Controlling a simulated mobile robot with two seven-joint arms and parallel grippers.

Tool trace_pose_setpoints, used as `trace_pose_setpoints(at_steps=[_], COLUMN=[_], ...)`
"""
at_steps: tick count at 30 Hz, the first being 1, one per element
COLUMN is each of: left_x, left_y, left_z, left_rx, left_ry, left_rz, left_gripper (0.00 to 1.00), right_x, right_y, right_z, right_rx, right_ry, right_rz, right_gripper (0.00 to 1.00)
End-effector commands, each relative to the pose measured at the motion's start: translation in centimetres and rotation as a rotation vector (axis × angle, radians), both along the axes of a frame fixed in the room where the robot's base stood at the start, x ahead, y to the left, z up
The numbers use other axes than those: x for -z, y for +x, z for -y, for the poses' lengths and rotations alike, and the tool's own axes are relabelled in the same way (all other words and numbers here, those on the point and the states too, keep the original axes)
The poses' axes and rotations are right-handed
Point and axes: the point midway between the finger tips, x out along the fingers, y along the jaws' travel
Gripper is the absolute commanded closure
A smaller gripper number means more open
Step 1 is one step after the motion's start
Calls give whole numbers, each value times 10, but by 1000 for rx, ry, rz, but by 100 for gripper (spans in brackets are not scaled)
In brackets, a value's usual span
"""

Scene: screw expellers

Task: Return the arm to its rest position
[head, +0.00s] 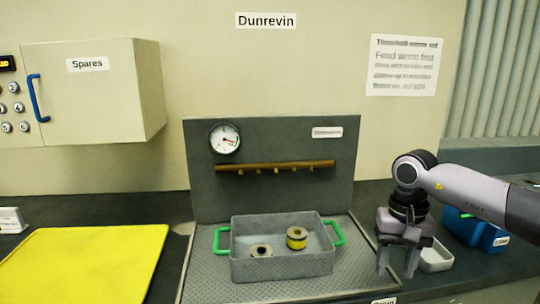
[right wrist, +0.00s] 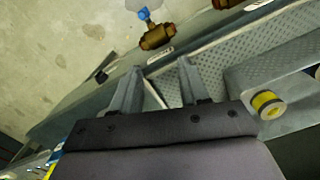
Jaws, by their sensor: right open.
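My right gripper (head: 397,262) is open and empty in the head view, pointing down at the right side of the metal tray. It also shows in the right wrist view (right wrist: 157,80), with its two fingers apart and nothing between them. My right arm (head: 460,190) comes in from the right edge. A grey bin (head: 280,268) with green handles stands on the tray to the left of the gripper. My left gripper is not in view.
A yellow-banded part (head: 297,238) and a ring-shaped part (head: 261,250) lie in the bin. A small light tray (head: 437,258) and a blue box (head: 470,228) are close beside the gripper. A yellow mat (head: 85,262) lies at left. A gauge panel (head: 275,190) stands behind.

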Motion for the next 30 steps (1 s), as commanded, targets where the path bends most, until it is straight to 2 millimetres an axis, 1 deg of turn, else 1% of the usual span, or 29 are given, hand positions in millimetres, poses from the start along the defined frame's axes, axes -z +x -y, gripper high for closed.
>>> trace_pose_setpoints(at_steps=[1,5,6,10,12,15,18,22,26,30], left_x=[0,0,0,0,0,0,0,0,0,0], left_y=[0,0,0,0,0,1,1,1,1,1], left_z=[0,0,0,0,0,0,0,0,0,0], left_rx=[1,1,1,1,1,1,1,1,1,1], left_ry=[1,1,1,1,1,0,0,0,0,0], left_rz=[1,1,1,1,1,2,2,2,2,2], left_gripper=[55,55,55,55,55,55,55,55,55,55], right_x=[16,48,56,74,78,79,77,74,75,85], right_y=[-6,-25,-32,-55,-67,-79,-87,-91,-89,-84], right_z=[-16,-64,-79,-127,-148,-172,-188,-197,-191,-171], right_rx=[34,164,213,413,536,726,930,1210,1504,1824], right_ry=[72,278,346,567,677,818,940,1067,1157,1215], right_rz=[-23,-100,-134,-274,-368,-518,-688,-934,-1203,-1514], right_gripper=[55,55,55,55,55,55,55,55,55,55])
